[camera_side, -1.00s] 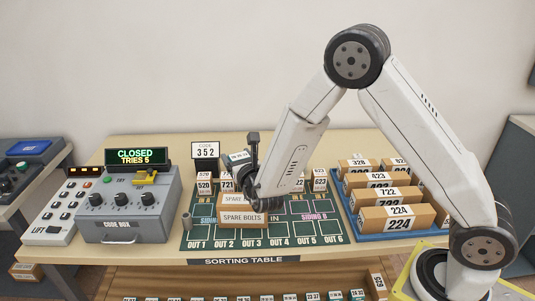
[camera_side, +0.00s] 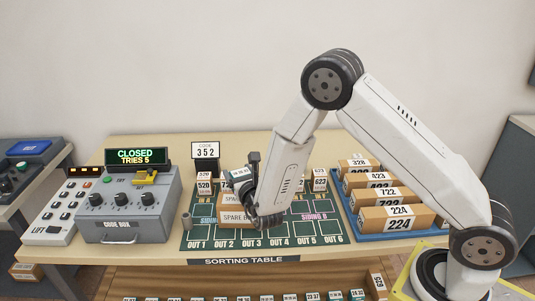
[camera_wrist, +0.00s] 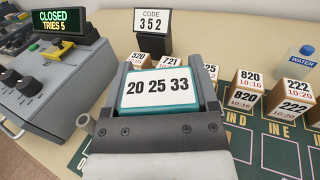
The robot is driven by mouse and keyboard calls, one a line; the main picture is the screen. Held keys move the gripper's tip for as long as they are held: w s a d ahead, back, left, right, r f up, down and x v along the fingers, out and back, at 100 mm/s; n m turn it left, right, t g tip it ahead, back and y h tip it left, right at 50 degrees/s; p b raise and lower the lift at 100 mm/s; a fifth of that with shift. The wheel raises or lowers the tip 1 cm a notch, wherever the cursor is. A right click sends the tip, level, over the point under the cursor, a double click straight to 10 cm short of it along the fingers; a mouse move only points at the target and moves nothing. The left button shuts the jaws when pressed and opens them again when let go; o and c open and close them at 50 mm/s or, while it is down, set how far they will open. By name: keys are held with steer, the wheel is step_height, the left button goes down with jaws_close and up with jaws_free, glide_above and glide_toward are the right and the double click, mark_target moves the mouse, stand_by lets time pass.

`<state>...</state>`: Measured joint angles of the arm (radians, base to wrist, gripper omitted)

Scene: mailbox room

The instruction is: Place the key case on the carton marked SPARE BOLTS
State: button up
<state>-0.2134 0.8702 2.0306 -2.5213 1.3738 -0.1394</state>
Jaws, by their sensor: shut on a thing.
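The key case (camera_wrist: 160,88) is a teal block with a white label reading 20 25 33. My gripper (camera_wrist: 163,75) is shut on it, with a grey finger at each side. In the side view, the case (camera_side: 240,174) shows small, just above the carton and partly behind my gripper (camera_side: 249,172). The carton marked SPARE BOLTS (camera_side: 235,218) is a brown box on the sorting table. My wrist covers its right part. In the wrist view the carton is hidden. I cannot tell whether the case touches its top.
Small numbered parcels (camera_wrist: 246,92) stand behind and right of the carton. A code sign (camera_side: 205,151) stands behind. The code box (camera_side: 130,205) is at left, reading CLOSED. A blue tray (camera_side: 375,236) of cartons is at right. A grey peg (camera_side: 187,221) stands at the mat's left edge.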

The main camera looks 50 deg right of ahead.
steer(key=shift+f, duration=1.5)
steer(key=shift+f, duration=0.1)
steer(key=o, duration=1.2)
steer(key=v, duration=1.2)
